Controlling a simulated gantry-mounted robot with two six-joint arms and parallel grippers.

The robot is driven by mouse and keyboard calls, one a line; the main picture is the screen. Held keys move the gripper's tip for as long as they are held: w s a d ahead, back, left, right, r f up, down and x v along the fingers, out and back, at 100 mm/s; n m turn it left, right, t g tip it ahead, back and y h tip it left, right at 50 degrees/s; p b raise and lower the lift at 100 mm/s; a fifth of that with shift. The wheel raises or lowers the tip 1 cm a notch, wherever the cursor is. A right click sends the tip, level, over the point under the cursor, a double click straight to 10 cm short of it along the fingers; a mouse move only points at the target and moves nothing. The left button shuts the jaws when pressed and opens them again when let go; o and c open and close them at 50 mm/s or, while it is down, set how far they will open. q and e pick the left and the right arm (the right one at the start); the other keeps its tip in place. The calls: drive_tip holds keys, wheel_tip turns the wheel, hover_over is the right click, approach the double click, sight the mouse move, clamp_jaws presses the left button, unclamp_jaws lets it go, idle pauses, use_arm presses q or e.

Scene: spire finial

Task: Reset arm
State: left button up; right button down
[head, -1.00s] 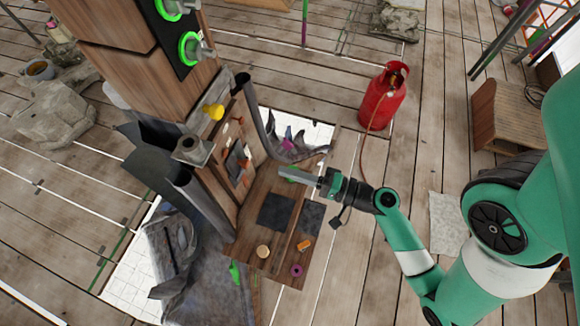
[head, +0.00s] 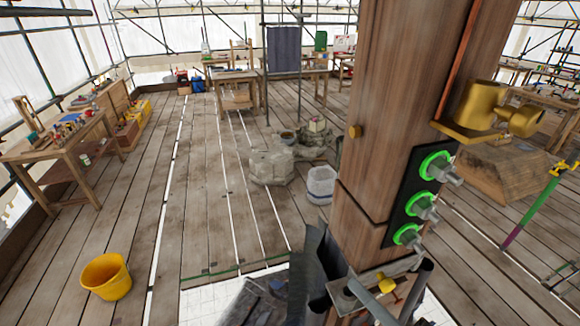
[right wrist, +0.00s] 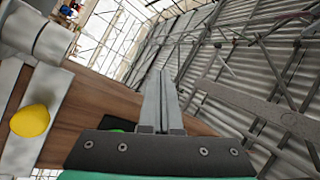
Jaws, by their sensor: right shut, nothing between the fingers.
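My right gripper (right wrist: 162,100) shows in the right wrist view, its two grey fingers together with nothing between them. In that view it points up past a wooden beam (right wrist: 95,98) toward the corrugated wall; whether it touches the beam cannot be told. I cannot make out either gripper clearly in the head view. The wooden spire post (head: 375,110) stands upright at right of centre in the head view. It carries a black plate with several green-ringed knobs (head: 436,165) and a brass fitting (head: 485,112).
A metal bracket with a yellow knob (head: 386,284) is low on the post; a yellow knob (right wrist: 30,121) also shows in the right wrist view. A yellow bucket (head: 106,277), stone blocks (head: 270,167) and a white container (head: 320,184) stand on the planks. The left floor is largely clear.

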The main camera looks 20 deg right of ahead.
drive_tip(key=a+r+n+t+y+p, duration=0.1)
drive_tip(key=a+r+n, duration=0.2)
drive_tip(key=r, duration=0.7)
drive_tip(key=a+r+n+t+y+p, duration=0.1)
drive_tip(key=a+r+n+y+p, duration=0.2)
drive_tip(key=r, duration=0.7)
drive_tip(key=a+r+n, duration=0.3)
drive_tip(key=r+n, duration=0.1)
drive_tip(key=r, duration=0.7)
use_arm(q)
wheel_tip(320, 180, up, 6)
drive_tip(key=shift+f, duration=0.25)
use_arm(e)
drive_tip(key=s+d+r+m+t+h, duration=0.1)
drive_tip(key=d+r+m+t+h, duration=0.2)
drive_tip(key=d+r+t+h, duration=0.3)
drive_tip(key=d+r+h, duration=0.1)
drive_tip(key=h, duration=0.4)
drive_tip(key=shift+s+d+r, duration=0.2)
drive_tip(key=shift+s+d, duration=0.1)
drive_tip(key=shift+d, duration=0.05)
drive_tip(key=shift+m, duration=0.4)
